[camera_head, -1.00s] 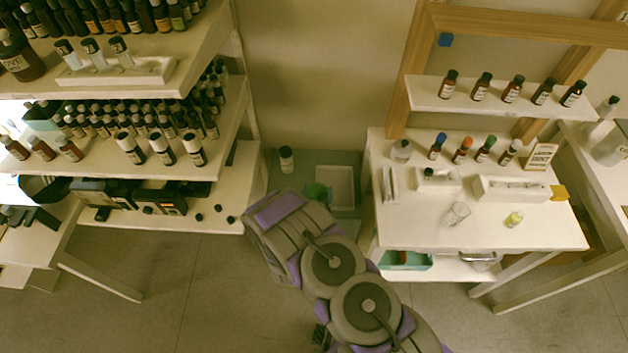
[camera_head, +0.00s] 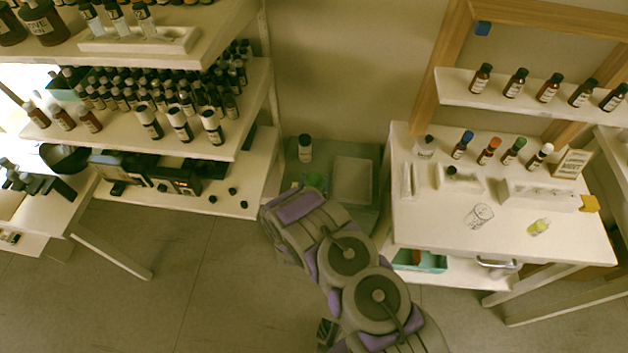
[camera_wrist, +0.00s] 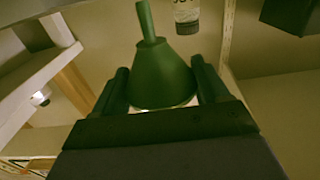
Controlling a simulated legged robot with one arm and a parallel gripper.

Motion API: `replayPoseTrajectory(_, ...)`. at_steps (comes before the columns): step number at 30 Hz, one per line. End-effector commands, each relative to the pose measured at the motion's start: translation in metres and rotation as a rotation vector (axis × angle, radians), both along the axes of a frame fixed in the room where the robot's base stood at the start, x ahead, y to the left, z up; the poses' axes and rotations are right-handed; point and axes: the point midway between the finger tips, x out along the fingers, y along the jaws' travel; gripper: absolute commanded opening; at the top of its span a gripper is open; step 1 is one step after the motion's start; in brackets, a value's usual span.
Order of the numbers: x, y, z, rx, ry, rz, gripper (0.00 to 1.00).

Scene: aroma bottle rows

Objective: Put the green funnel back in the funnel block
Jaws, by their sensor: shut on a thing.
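The green funnel (camera_wrist: 160,75) is between the two dark fingers of my gripper (camera_wrist: 160,90) in the wrist view. Its spout points to the top of that picture and its wide rim lies low between the fingers. In the head view a bit of green (camera_head: 315,180) shows just beyond my arm, which hides my gripper there. A small white block (camera_head: 470,185) with a dark thing on it stands on the right table, with a longer white block (camera_head: 540,197) beside it. I cannot tell which is the funnel block.
The right table (camera_head: 430,225) also holds a clear glass (camera_head: 480,215), a small yellow-labelled bottle (camera_head: 539,227) and a row of capped bottles. Crowded bottle shelves (camera_head: 215,140) stand at left.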

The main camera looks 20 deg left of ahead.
Motion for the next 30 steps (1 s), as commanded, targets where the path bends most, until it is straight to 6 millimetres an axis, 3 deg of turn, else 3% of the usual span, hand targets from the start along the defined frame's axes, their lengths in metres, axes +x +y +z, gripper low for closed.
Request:
replayPoseTrajectory(3,0.02,0.008,-0.003,0.002,-0.001,-0.002,0.45)
replayPoseTrajectory(12,0.04,0.015,-0.004,0.001,-0.002,0.001,0.45)
replayPoseTrajectory(19,0.039,0.015,-0.038,0.001,-0.001,0.001,0.45)
replayPoseTrajectory(29,0.038,0.015,-0.04,0.0,0.0,0.001,0.45)
replayPoseTrajectory(30,0.038,0.015,-0.04,0.0,0.0,0.001,0.77)
